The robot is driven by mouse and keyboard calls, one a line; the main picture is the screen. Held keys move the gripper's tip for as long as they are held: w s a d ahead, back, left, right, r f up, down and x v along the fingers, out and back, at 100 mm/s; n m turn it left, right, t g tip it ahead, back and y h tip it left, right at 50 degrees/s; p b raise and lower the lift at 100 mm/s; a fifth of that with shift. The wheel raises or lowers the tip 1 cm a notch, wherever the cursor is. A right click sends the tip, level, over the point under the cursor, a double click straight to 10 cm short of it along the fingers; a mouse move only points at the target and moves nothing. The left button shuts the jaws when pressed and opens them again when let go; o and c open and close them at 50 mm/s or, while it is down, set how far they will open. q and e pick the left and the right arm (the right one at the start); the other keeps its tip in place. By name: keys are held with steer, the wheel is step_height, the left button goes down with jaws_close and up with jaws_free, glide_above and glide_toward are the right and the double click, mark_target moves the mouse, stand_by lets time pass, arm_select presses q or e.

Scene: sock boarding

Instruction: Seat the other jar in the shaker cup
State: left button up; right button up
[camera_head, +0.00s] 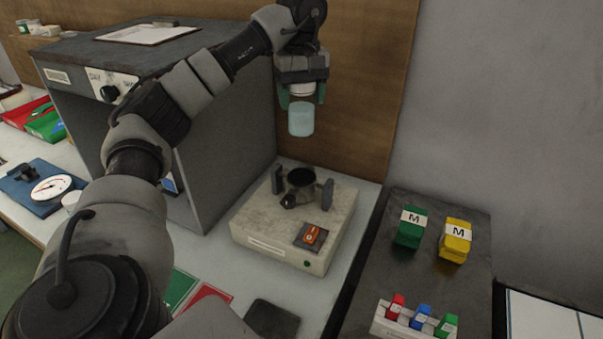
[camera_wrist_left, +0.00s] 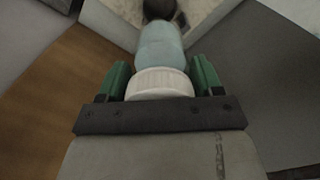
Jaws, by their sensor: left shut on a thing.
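My left gripper (camera_head: 302,92) is shut on a jar (camera_head: 301,119) with a pale blue body and a white lid. It grips the jar by the lid, and the jar hangs upright in the air above the shaker. In the left wrist view the jar (camera_wrist_left: 161,45) sits between the green fingertips (camera_wrist_left: 160,82). The dark shaker cup (camera_head: 301,177) is on top of the beige shaker (camera_head: 252,222), below the jar and clearly apart from it. The cup's inside looks dark. In the wrist view the jar partly hides the cup (camera_wrist_left: 158,9). My right gripper is not in view.
A large grey cabinet (camera_head: 230,120) stands left of the shaker. The shaker has an orange switch (camera_head: 312,234). On a dark mat (camera_head: 378,270) at the right are a green block (camera_head: 410,228), a yellow block (camera_head: 455,240) and a small rack (camera_head: 415,329). A wooden panel (camera_head: 365,100) is behind.

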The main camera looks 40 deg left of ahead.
mark_target(302, 116)
arm_select(q)
steer(key=shift+f+b, duration=1.7)
steer(key=shift+f, duration=6.6)
steer(key=o, duration=1)
steer(key=shift+f, duration=0.15)
step_height(302, 116, up, 12)
steer(key=shift+r+p, duration=0.2)
steer(key=shift+p, duration=0.85)
